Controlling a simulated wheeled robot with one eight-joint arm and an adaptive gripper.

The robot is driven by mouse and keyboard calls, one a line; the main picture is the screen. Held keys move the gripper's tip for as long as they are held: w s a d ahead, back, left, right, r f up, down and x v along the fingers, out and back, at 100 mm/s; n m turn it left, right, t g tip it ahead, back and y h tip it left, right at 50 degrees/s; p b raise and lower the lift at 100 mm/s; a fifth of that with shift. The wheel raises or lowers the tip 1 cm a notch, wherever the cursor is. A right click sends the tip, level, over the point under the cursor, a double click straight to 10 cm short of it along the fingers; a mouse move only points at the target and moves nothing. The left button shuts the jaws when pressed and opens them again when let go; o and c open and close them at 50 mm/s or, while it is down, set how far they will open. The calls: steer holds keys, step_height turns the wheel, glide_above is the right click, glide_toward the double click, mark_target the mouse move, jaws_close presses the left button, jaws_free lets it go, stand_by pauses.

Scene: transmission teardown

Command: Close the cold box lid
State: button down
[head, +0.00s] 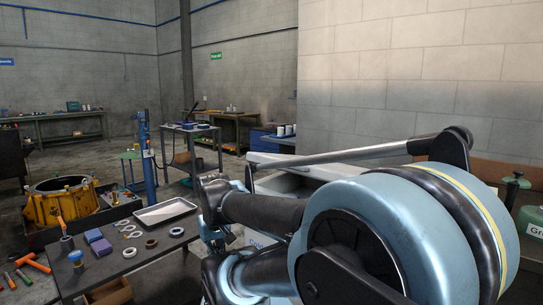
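A pale grey-white box (258,240) with blue lettering starting "Cold" on its front stands behind my arm; it appears to be the cold box. Its pale upper part (285,182) shows above my arm, and the interior looks exposed. I cannot make out my gripper's fingers in this view.
A dark table (130,262) at the left holds a shallow tray (165,212), several rings and purple blocks (98,240). A yellow housing (62,203) stands behind it. Green containers (530,228) are at the far right. Open floor lies further back.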

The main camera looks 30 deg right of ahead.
steer(key=w+d+r+m+g+h, duration=0.1)
steer(key=w+d+r+m, duration=0.1)
steer(key=w+d+r, duration=0.4)
steer(key=w+d+r+m, duration=0.1)
steer(key=w+r+m, duration=0.15)
steer(key=r, duration=0.65)
steer(key=w+d+r+m+g+h, duration=0.1)
steer(key=w+d+r+m, duration=0.1)
steer(key=w+d+r, duration=0.4)
steer(key=w+d+r+m+g, duration=0.1)
steer(key=w+d+r+m, duration=0.35)
steer(key=d+r, duration=0.35)
steer(key=w+d+r+m+g, duration=0.1)
steer(key=w+d+r+m, duration=0.2)
steer(key=w+d+r, duration=0.45)
steer(key=shift+h, duration=0.3)
steer(key=x, duration=0.4)
steer(key=s+x, duration=0.1)
steer(key=x, duration=0.4)
steer(key=d+x, duration=0.1)
steer(key=x, duration=0.4)
steer(key=shift+s+d+r, duration=0.1)
steer(key=shift+s+r, duration=0.15)
steer(key=shift+s, duration=0.05)
